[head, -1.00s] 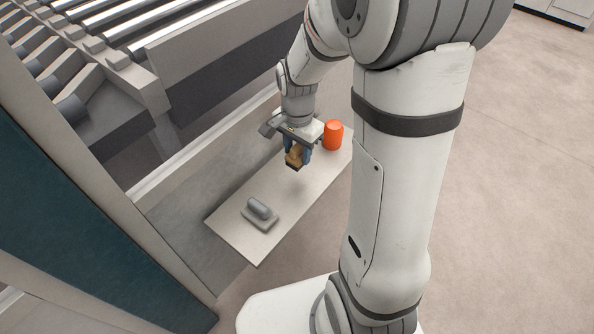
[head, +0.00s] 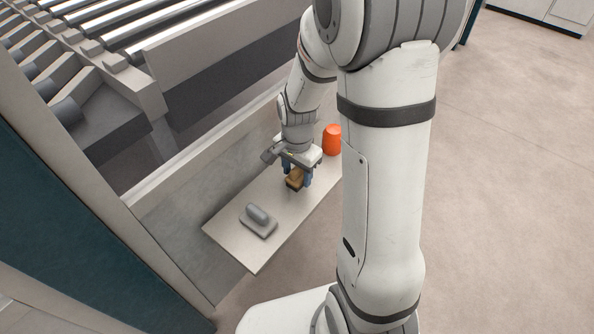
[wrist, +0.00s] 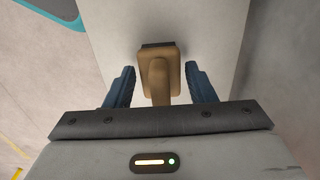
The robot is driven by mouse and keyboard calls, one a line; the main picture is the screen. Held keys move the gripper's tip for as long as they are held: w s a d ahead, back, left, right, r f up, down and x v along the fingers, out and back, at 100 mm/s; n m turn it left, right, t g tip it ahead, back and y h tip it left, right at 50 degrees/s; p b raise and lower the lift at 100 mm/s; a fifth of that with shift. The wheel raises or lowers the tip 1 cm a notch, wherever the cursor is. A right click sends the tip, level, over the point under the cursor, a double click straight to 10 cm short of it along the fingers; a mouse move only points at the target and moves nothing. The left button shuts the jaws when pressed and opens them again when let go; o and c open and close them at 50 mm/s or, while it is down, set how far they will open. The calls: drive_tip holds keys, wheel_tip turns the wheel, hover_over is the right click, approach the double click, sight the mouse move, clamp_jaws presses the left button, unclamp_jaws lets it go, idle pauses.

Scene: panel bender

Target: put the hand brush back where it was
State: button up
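The hand brush has a tan wooden body and dark bristles. In the head view the brush (head: 294,180) is at or just above the light shelf (head: 230,233), between the grey block and the orange cylinder; contact with the shelf is hard to make out. My gripper (head: 297,178) is directly over it, pointing down. In the wrist view the brush (wrist: 160,75) lies between the two blue fingers of my gripper (wrist: 160,80), with a visible gap on each side. The fingers are open around it.
A grey block with a rounded handle (head: 258,218) sits on the shelf's near part. An orange cylinder (head: 332,139) stands at the far end, close to my gripper. The machine with rollers (head: 130,42) rises behind the shelf. Open floor (head: 510,160) is to the right.

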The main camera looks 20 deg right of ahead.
drive_tip(key=shift+o, duration=1)
wheel_tip(320, 180, up, 12)
drive_tip(key=p, duration=0.3)
drive_tip(key=s+r+n, duration=0.2)
drive_tip(key=s+n, duration=0.3)
drive_tip(key=s, duration=0.1)
drive_tip(key=s+r+n+t, duration=0.1)
drive_tip(key=s+r+n, duration=0.2)
drive_tip(key=s+n, duration=0.2)
drive_tip(key=s, duration=0.2)
drive_tip(key=shift+s+d+r+n+t, duration=0.2)
drive_tip(key=shift+s+r+n+t, duration=0.1)
drive_tip(key=shift+r+n, duration=0.1)
